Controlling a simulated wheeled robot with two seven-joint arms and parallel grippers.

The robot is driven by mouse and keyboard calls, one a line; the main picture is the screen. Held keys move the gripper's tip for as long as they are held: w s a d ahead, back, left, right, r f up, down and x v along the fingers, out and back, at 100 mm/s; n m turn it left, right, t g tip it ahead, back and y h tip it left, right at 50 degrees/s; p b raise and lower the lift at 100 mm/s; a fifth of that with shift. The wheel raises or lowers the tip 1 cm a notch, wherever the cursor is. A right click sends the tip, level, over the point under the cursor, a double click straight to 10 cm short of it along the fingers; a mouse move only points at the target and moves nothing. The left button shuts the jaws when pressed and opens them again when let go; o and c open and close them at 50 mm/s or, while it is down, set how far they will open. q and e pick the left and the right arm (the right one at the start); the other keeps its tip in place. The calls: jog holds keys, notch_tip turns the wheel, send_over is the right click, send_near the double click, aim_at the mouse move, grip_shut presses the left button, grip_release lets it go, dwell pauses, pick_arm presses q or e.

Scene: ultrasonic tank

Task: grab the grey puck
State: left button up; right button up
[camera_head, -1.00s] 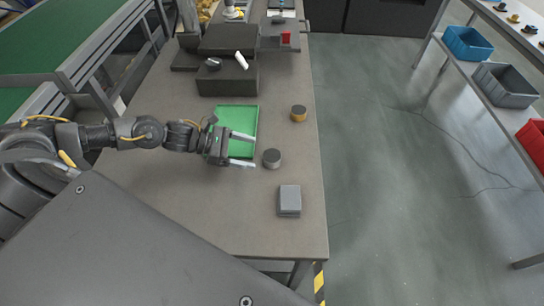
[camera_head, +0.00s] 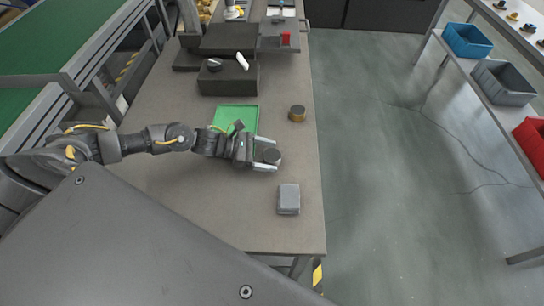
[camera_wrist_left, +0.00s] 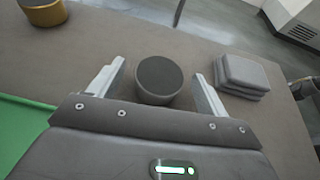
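The grey puck (camera_head: 271,156) is a dark grey round cylinder standing on the table near its right edge. My left gripper (camera_head: 268,156) is open, with one finger on each side of the puck. In the left wrist view the puck (camera_wrist_left: 159,80) stands between the two pale fingers of the gripper (camera_wrist_left: 158,88), with a visible gap on each side. My right gripper is not in view.
A grey block (camera_head: 289,199) lies nearer on the table (camera_head: 200,215), and a yellow-banded round piece (camera_head: 297,113) stands farther back. A green tray (camera_head: 237,113) lies behind the left gripper. A dark raised box (camera_head: 228,80) stands at the back.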

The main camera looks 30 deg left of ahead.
aim_at(269, 154)
pick_arm(q)
jog(key=c, duration=1.1)
jog(key=shift+c, duration=0.2)
jog(key=shift+r+b, duration=0.4)
jog(key=shift+r, duration=0.1)
jog(key=r, duration=0.1)
jog(key=r+b, duration=0.1)
jog(key=shift+w+d+r+b, duration=0.1)
jog(key=shift+w+r+b, duration=0.2)
jog(key=shift+w+r, duration=0.1)
jog(key=w+d+r+b, duration=0.4)
jog(key=w+r, duration=0.5)
jog(key=w, duration=0.3)
jog(key=shift+w+b, duration=0.3)
jog(key=shift+b, duration=0.3)
